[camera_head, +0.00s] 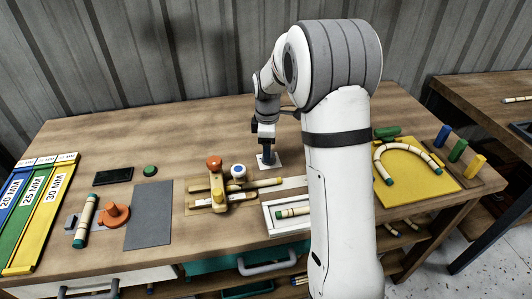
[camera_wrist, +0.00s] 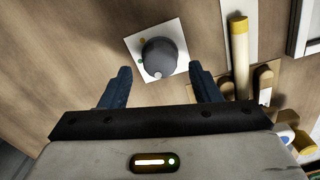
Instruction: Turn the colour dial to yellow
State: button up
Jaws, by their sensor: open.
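The colour dial (camera_wrist: 160,55) is a dark grey round knob on a white square plate (camera_wrist: 174,27) in the wrist view. A yellow mark (camera_wrist: 142,41) and a green mark (camera_wrist: 141,61) show at the plate's left side. A pale spot on the knob faces the bottom of the picture; other marks are hidden. My gripper (camera_wrist: 160,73) is open, its two dark blue fingers apart, left and right of the knob's near side. In the head view my gripper (camera_head: 265,141) points down just above the dial (camera_head: 268,159). I cannot tell whether the fingers touch it.
A wooden jig with an orange knob (camera_head: 214,162) stands in front of the dial, with a yellow-tipped rod (camera_head: 262,183) beside it. A white tray (camera_head: 267,219) is nearer. A yellow board (camera_head: 420,190) with a bent rattan piece is at right. The table behind the dial's left is clear.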

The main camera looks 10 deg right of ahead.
jog(key=shift+f, duration=1.25)
